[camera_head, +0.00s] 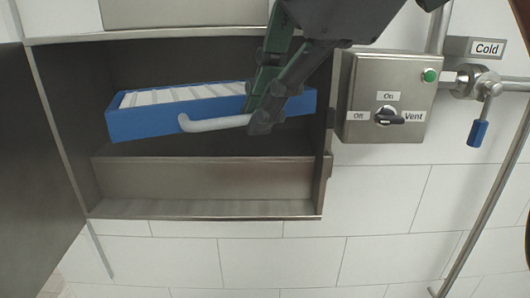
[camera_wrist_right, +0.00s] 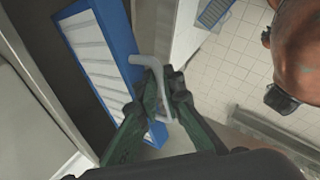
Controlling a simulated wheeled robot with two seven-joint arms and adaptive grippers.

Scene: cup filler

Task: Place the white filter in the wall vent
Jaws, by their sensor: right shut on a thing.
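The filter (camera_head: 140,121) has a blue frame, white pleats and a pale bent handle (camera_head: 215,124). My right gripper (camera_head: 262,122) reaches down from the top and is shut on the handle. It also shows in the right wrist view (camera_wrist_right: 166,88), with the handle between its fingers. The filter is tilted in the opening of the metal wall vent (camera_head: 205,208), above its lower ledge; I cannot tell whether it touches the inner walls. The gripper hides part of the filter's right side. My left gripper is not in view.
An open metal door (camera_head: 35,160) stands at the left of the vent. A control box (camera_head: 388,95) with a knob and green button is at the right, near pipes and a blue-handled valve (camera_head: 478,133). Another blue-framed panel (camera_wrist_right: 213,12) lies on the tiled floor.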

